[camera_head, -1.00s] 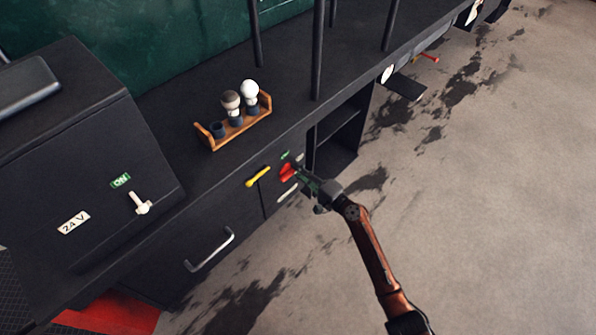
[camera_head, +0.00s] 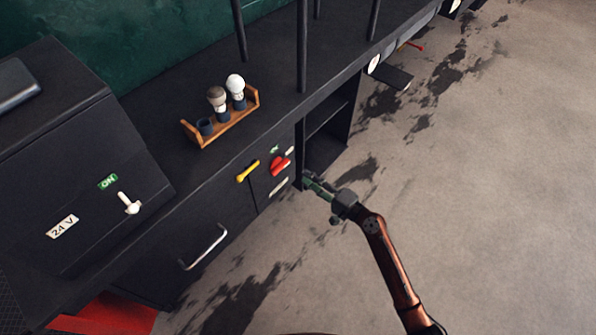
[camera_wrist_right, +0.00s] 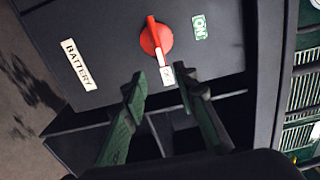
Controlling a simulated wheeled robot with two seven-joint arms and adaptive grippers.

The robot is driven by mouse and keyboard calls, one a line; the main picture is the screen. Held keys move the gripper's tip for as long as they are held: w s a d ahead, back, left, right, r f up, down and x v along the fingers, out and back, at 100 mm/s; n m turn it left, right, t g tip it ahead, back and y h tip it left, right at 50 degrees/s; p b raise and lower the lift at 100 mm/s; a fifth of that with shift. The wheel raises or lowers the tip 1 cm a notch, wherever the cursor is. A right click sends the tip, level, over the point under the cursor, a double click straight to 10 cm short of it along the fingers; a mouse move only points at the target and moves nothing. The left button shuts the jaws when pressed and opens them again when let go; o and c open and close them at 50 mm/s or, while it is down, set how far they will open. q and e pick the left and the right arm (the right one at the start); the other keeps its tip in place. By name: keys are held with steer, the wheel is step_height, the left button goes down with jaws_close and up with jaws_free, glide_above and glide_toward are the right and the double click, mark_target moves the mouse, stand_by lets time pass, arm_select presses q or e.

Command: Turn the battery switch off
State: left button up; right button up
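The battery switch is a red rotary knob (camera_head: 281,163) on the dark cabinet front; it also shows in the right wrist view (camera_wrist_right: 155,40). Its long handle lies with one end towards a small white plate (camera_wrist_right: 167,75), whose text is too small to read. A green ON plate (camera_wrist_right: 199,27) is to the knob's right, and a white BATTERY label (camera_wrist_right: 77,65) to its left. My right gripper (camera_head: 308,183) is apart from the knob, beside the cabinet front. In the wrist view its two fingers (camera_wrist_right: 161,90) are spread with nothing between them. My left gripper is out of view.
A yellow handle (camera_head: 248,170) sits left of the knob. A wooden rack (camera_head: 232,122) with bulb-like pieces stands on the counter above. A 24 V panel (camera_head: 62,226) with a white switch (camera_head: 130,204) is at left. Open floor lies right of my arm.

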steer(key=shift+v, duration=1.2)
steer(key=s+d+f+n+g+h, duration=0.2)
steer(key=s+d+f, duration=0.1)
steer(key=s+f, duration=0.6)
steer(key=s+d+f+n+g+h, duration=0.1)
steer(key=s+d+f+g+h, duration=0.15)
steer(key=s+f, duration=0.75)
steer(key=s+d+f+n+g+h, duration=0.2)
steer(key=s+d+f, duration=0.3)
steer(key=f, duration=0.7)
arm_select(q)
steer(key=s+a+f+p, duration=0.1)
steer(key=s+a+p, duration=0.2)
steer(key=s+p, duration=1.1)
steer(key=p, duration=0.5)
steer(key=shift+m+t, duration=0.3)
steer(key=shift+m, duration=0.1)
arm_select(e)
steer(key=s+d+f+n+g+h, duration=0.2)
steer(key=s+d+f, duration=0.1)
steer(key=s, duration=1.3)
steer(key=s+d+f+n+g+h, duration=0.1)
steer(key=s+d+f, duration=0.3)
steer(key=s, duration=1.2)
steer(key=s+d+f+n+g+h, duration=0.2)
steer(key=s+d, duration=0.4)
steer(key=s, duration=1)
steer(key=shift+s+f+n+g+h, duration=0.15)
steer(key=shift+f+n+g+h, duration=0.25)
steer(key=shift+f+h, duration=0.45)
